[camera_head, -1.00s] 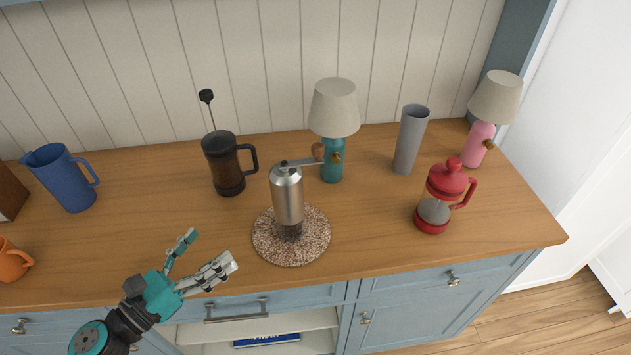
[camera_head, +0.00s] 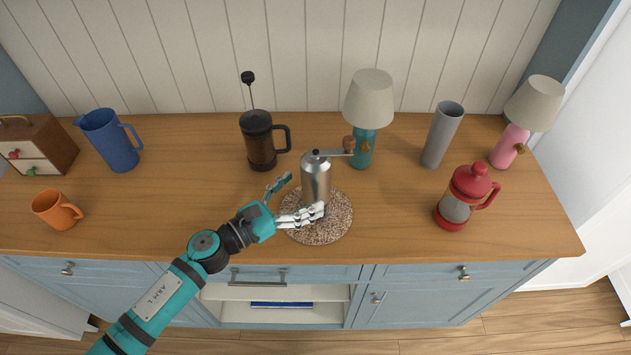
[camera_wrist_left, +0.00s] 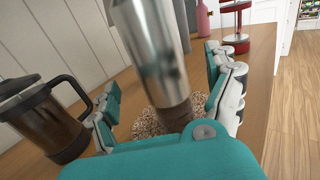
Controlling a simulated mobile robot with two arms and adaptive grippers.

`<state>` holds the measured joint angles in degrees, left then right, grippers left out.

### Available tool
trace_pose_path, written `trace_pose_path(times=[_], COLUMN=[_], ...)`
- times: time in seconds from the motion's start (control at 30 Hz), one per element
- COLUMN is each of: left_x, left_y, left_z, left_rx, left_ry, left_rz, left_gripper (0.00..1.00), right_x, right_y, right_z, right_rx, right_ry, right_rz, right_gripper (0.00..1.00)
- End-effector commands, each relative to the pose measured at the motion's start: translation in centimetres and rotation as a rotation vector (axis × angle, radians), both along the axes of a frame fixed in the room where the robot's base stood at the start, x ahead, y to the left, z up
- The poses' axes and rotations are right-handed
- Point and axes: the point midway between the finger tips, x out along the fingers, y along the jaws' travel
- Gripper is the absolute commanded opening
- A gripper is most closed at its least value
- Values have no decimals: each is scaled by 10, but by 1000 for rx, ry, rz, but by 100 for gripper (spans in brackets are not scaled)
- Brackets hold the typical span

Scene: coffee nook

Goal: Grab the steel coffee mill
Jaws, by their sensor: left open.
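The steel coffee mill (camera_head: 316,178) stands upright on a round speckled mat (camera_head: 325,233) on the wooden counter. Its crank with a wooden knob points right. My left gripper (camera_head: 302,197) is open at the mill's left front, one finger on the far-left side and the others in front of its lower body. In the left wrist view the mill (camera_wrist_left: 152,50) stands between the spread fingers, and its top is cut off. I cannot tell whether any finger touches it. My right gripper is not in view.
A dark French press (camera_head: 259,143) stands behind and left of the mill, a teal lamp (camera_head: 366,110) behind right. A red French press (camera_head: 461,198) and grey vase (camera_head: 440,138) stand further right. A blue pitcher (camera_head: 110,140) and orange mug (camera_head: 55,209) are left.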

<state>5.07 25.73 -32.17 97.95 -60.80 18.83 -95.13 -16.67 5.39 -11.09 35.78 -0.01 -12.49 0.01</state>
Motion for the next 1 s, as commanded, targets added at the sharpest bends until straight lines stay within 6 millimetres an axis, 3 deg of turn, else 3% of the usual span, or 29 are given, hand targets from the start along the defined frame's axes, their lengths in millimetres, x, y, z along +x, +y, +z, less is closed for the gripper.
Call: trace_pose_path(times=[0.13,0.3,0.57,1.0], left_x=[15,27,29,29], left_y=[-18,-34,-36,-36], left_z=[5,2,0,0], left_rx=[-4,-3,-1,-1], left_ry=[0,0,-1,0], left_rz=[1,0,-1,0], left_gripper=[87,87,87,32], right_x=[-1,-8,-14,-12], right_y=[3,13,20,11], right_z=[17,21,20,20], right_rx=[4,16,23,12], right_ry=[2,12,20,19], right_rz=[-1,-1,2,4], right_gripper=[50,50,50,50])
